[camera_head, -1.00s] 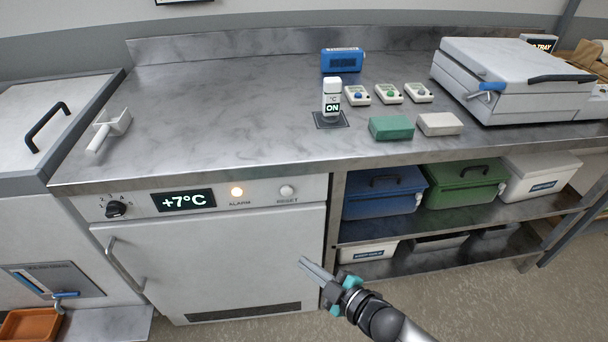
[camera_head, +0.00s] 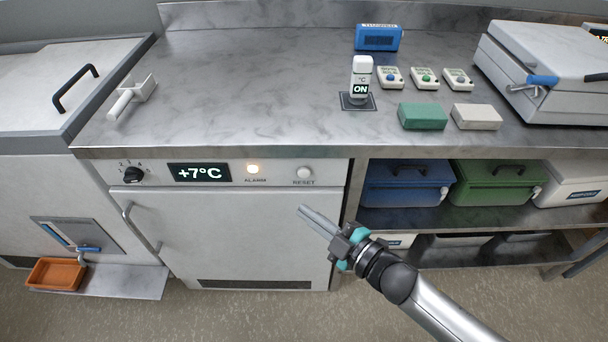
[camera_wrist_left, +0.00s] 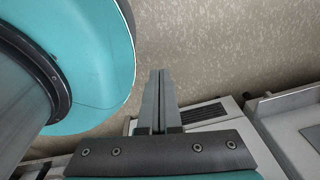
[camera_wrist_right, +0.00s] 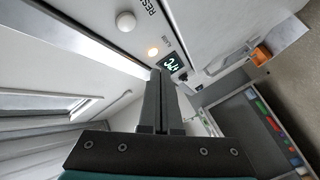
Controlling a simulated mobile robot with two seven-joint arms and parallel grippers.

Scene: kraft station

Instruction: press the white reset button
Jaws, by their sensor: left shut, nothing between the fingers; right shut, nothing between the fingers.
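The white reset button (camera_head: 304,173) is a round knob on the fridge's front panel (camera_head: 330,172), above the word RESET. It also shows in the right wrist view (camera_wrist_right: 126,21), up and left of the fingertips. My right gripper (camera_head: 302,210) is shut and empty, its fingertips a little below the button in the head view and apart from it. Its fingers show in the right wrist view (camera_wrist_right: 157,75). My left gripper (camera_wrist_left: 159,75) is shut and empty in the left wrist view, with floor beyond it; it is outside the head view.
Left of the button are the lit alarm lamp (camera_head: 253,169), a +7°C display (camera_head: 199,173) and a black dial (camera_head: 134,175). The steel counter (camera_head: 240,100) overhangs above. The fridge door handle (camera_head: 140,228) sticks out at left. Open shelves (camera_head: 400,218) with boxes lie right.

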